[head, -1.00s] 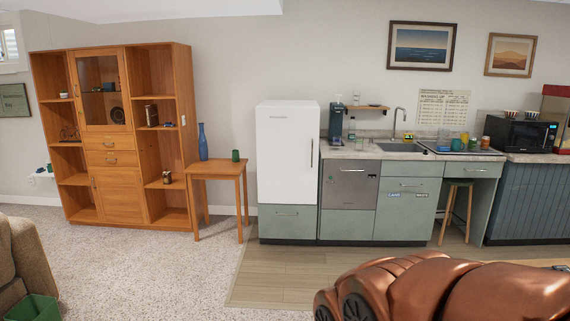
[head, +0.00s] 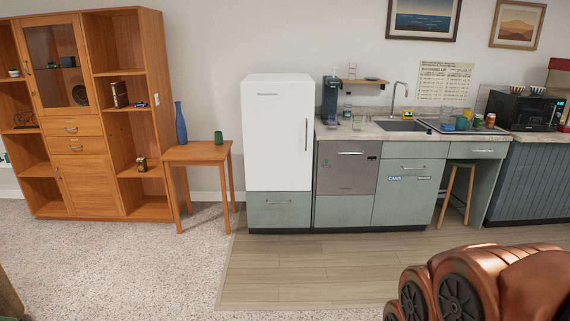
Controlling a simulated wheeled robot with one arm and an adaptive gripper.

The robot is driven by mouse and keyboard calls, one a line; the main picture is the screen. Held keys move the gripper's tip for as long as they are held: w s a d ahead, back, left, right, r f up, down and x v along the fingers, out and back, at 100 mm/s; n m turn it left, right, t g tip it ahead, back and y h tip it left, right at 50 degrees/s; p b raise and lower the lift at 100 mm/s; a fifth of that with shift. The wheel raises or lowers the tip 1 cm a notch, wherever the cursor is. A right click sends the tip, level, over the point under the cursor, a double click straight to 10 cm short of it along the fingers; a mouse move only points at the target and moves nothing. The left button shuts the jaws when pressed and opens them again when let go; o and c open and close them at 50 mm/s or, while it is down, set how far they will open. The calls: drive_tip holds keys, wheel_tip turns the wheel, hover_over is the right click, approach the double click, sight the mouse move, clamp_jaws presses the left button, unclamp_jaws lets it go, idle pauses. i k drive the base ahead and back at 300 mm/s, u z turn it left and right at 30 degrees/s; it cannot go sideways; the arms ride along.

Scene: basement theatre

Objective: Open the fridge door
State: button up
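The white fridge (head: 276,135) stands against the back wall in the middle of the head view. Its door looks shut. A vertical handle (head: 306,134) runs along the door's right side. A green-grey drawer (head: 279,211) with a horizontal handle sits beneath the white door. My gripper is not in view, and nothing touches the fridge.
A small wooden table (head: 199,154) with a blue vase (head: 180,123) and a green cup (head: 218,138) stands left of the fridge. The counter (head: 358,134) adjoins its right. A brown leather seat (head: 480,285) fills the lower right. The floor (head: 290,262) before the fridge is clear.

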sight(277, 116)
drive_tip(key=z, duration=0.45)
drive_tip(key=i, duration=1.8)
drive_tip(key=u, duration=0.7)
drive_tip(key=i, duration=1.65)
drive_tip(key=u, duration=0.85)
